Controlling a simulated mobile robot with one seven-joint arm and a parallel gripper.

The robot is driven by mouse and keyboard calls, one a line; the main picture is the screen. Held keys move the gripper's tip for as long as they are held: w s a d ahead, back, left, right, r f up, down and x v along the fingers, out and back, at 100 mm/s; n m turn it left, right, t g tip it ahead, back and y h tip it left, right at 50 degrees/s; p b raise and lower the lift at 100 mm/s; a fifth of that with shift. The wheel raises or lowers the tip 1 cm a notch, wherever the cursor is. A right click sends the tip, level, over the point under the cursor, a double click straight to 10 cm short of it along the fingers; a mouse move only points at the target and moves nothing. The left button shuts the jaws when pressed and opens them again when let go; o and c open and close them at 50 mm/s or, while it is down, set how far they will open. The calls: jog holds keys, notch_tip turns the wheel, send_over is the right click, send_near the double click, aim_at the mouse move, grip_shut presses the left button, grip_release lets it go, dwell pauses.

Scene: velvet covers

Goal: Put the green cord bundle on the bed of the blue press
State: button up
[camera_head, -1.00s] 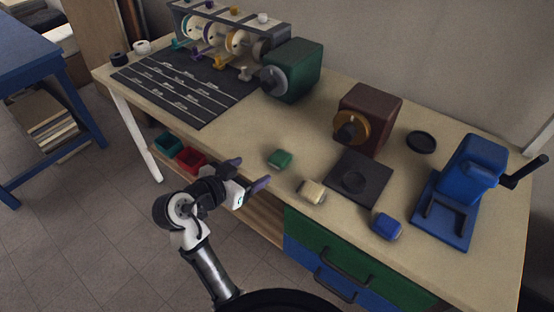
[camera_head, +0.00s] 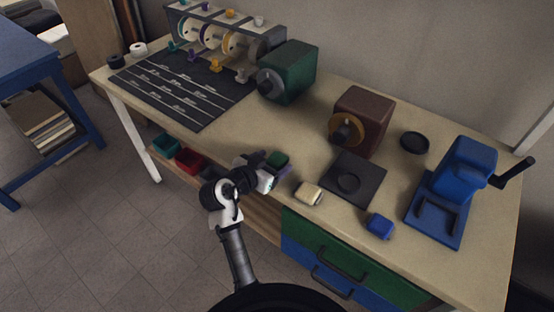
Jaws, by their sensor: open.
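The green cord bundle (camera_head: 279,159) lies near the front edge of the workbench. My gripper (camera_head: 270,168) is open right at the bundle, with its fingers close around or over it; whether they touch it I cannot tell, and part of the bundle is hidden by the gripper. The blue press (camera_head: 468,165) stands at the right end of the bench with its handle out to the right. Its flat blue bed (camera_head: 434,222) is bare, with raised rails.
A cream bundle (camera_head: 308,193) and a blue bundle (camera_head: 380,226) lie along the front edge. A dark square plate (camera_head: 353,179), a brown machine (camera_head: 361,119), a black round dish (camera_head: 415,142) and a green machine (camera_head: 287,72) stand behind. Drawers (camera_head: 345,268) are below.

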aim_at(272, 164)
jog(key=shift+c, duration=0.3)
jog(key=c, duration=1.1)
notch_tip(272, 164, up, 20)
jog(key=shift+b, duration=0.5)
